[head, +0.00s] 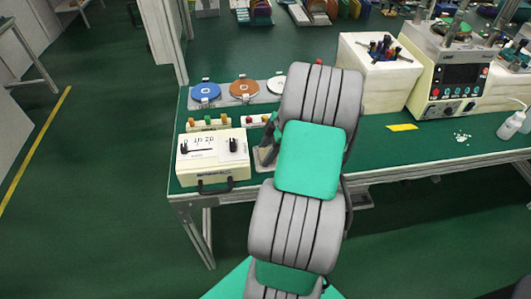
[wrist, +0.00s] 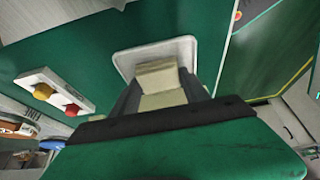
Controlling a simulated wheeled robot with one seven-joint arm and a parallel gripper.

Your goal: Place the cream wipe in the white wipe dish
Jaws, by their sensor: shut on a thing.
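The cream wipe (wrist: 157,75) is a small folded block between the fingers of my gripper (wrist: 160,92) in the wrist view. The fingers are shut on it. The white wipe dish (wrist: 188,45) is a pale shallow tray with a raised rim, directly behind the wipe in that view. The wipe overlaps the dish's inside; I cannot tell whether it touches the bottom. In the head view the dish (head: 261,160) shows only its left part beside my arm, which hides the wipe and most of my gripper.
A cream control box (head: 213,157) with a black handle stands left of the dish. A strip with yellow and red knobs (wrist: 55,92) lies near it. Blue (head: 205,91) and orange (head: 244,88) discs sit behind. A white box (head: 375,75) and a polishing machine (head: 450,75) stand right.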

